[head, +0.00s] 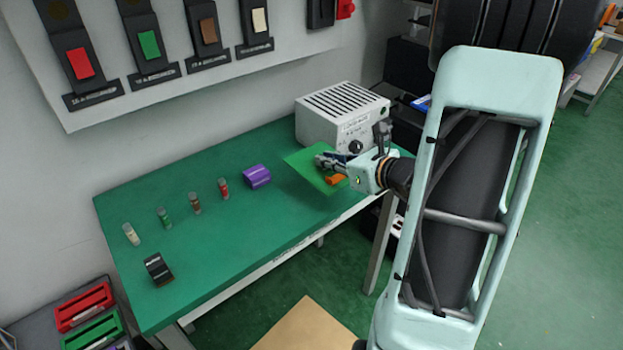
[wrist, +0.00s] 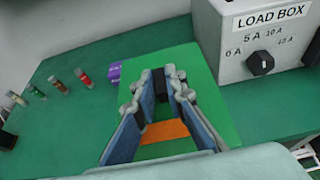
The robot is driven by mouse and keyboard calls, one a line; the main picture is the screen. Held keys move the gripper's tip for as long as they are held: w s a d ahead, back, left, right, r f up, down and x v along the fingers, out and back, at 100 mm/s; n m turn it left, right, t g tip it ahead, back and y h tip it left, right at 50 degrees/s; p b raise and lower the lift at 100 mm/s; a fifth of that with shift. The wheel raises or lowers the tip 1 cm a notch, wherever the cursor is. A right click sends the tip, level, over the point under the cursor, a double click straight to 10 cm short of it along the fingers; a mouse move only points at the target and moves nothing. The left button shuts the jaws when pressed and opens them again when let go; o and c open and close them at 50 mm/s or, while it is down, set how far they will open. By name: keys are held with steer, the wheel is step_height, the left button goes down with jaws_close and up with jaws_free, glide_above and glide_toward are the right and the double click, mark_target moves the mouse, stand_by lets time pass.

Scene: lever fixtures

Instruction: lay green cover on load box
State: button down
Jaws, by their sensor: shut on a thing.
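The green cover (head: 303,168) is a flat bright green sheet with an orange strip, in front of the load box. It also shows in the wrist view (wrist: 213,95). My gripper (head: 322,163) is over the cover, its fingers shut around a dark upright piece (wrist: 158,78) in the cover's middle. I cannot tell how far the cover is above the table. The load box (head: 325,123) is a grey-white box with a slotted top and a black dial, standing at the table's back right.
Wall switches (head: 149,45) hang behind. Red and green trays (head: 84,306) stand at lower left. The table's middle front is clear.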

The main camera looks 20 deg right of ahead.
mark_target(315, 168)
steer(key=w+f, duration=0.2)
steer(key=f, duration=0.1)
steer(key=w+a+f, duration=0.1)
steer(key=w+f, duration=0.2)
steer(key=shift+w+a+b, duration=0.15)
steer(key=shift+b, duration=0.2)
steer(key=shift+w+f, duration=0.1)
steer(key=shift+f, duration=1.55)
steer(key=shift+b, duration=0.3)
steer(key=shift+f, duration=0.2)
steer(key=c, duration=2)
jaws_free()
steer(key=shift+o, duration=0.2)
steer(key=shift+r, duration=0.15)
